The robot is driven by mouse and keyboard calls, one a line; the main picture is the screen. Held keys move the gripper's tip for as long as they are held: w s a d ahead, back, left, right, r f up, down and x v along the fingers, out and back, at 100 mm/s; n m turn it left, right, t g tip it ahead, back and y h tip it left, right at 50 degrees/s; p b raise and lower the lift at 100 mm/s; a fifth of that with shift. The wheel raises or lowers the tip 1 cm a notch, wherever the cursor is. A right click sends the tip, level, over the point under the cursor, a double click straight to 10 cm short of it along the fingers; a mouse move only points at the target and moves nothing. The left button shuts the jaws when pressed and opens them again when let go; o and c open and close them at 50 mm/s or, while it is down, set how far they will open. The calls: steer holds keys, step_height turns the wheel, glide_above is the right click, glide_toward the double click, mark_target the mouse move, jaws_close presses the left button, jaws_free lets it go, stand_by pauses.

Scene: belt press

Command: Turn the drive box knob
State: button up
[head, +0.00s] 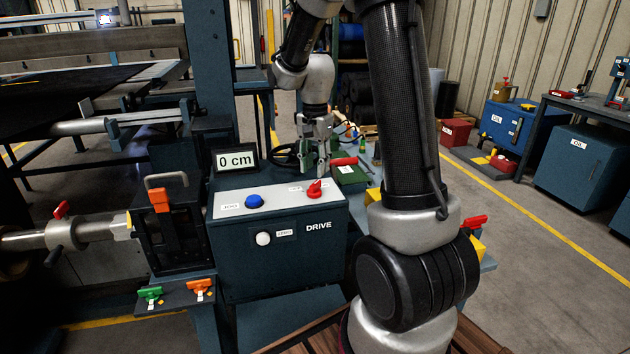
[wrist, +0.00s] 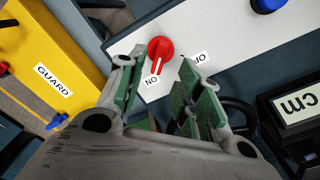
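The drive box (head: 278,240) is a dark blue box with a light top panel. Its red knob (head: 315,188) sits on the right of that panel. In the wrist view the knob (wrist: 160,48) lies just beyond the fingertips, its white mark pointing toward the "ON" label (wrist: 152,82); the "OFF" label (wrist: 200,58) is to the right. My gripper (head: 317,174) is above the knob, pointing down. Its green-padded fingers (wrist: 162,66) are apart with nothing between them. I cannot tell whether a fingertip touches the knob.
A blue button (head: 254,201) and a white button (head: 263,239) are on the box. A "0 cm" display (head: 235,159) stands behind it. A green box with a red handle (head: 346,174) is close to the right. A yellow guard panel (wrist: 52,62) lies left in the wrist view.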

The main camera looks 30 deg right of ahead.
mark_target(315, 183)
step_height(315, 183, down, 5)
steer(key=shift+f, duration=0.15)
steer(key=shift+c, duration=0.2)
jaws_close()
